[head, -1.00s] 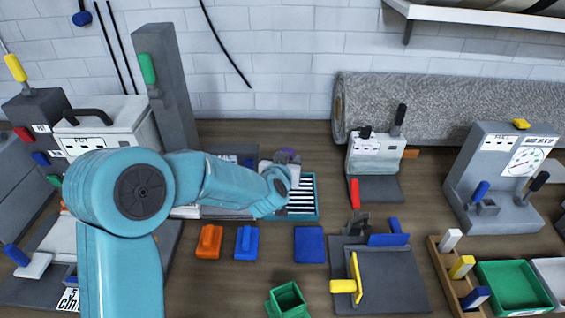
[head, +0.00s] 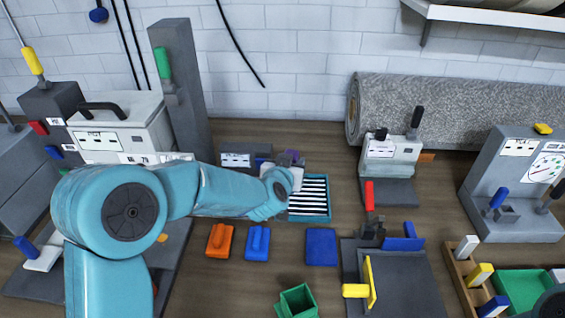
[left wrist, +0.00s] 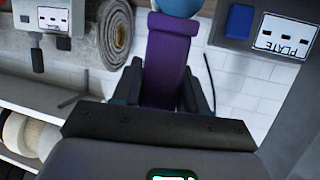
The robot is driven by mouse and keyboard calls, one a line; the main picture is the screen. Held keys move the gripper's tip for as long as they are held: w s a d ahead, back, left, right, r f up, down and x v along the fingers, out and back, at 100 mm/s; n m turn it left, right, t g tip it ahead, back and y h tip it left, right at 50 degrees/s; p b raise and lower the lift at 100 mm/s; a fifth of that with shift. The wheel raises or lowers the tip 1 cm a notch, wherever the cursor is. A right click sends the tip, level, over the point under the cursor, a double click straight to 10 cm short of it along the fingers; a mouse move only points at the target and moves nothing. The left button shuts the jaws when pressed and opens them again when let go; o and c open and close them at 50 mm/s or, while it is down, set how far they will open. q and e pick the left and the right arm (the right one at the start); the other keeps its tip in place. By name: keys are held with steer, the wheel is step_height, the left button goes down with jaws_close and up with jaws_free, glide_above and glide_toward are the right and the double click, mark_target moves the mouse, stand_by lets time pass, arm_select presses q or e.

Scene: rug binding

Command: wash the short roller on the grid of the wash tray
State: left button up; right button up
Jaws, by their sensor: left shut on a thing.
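My left gripper (head: 293,176) is at the back left corner of the wash tray (head: 328,208), which is teal with a white-striped grid. In the left wrist view, the dark fingers (left wrist: 160,88) are shut on a purple piece (left wrist: 167,48), which I take to be the short roller's handle. A bit of purple (head: 291,156) shows just behind the gripper in the head view. A rounded blue end shows past the purple piece in the wrist view. The roller's working end is mostly hidden, and I cannot tell if it touches the grid. My right gripper is not in view.
Orange (head: 221,240) and blue (head: 257,243) blocks and a blue pad (head: 321,247) lie in front of the tray. A grey machine with a red lever (head: 369,194) stands to its right. A green open box (head: 296,301) is nearer. A grey post (head: 177,85) rises at back left.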

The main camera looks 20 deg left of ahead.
arm_select(q)
steer(key=shift+f+b, duration=2.85)
steer(key=shift+f, duration=0.5)
steer(key=shift+f+b, duration=0.45)
steer(key=shift+f, duration=0.1)
steer(key=shift+d+r, duration=0.1)
steer(key=shift+d, duration=0.05)
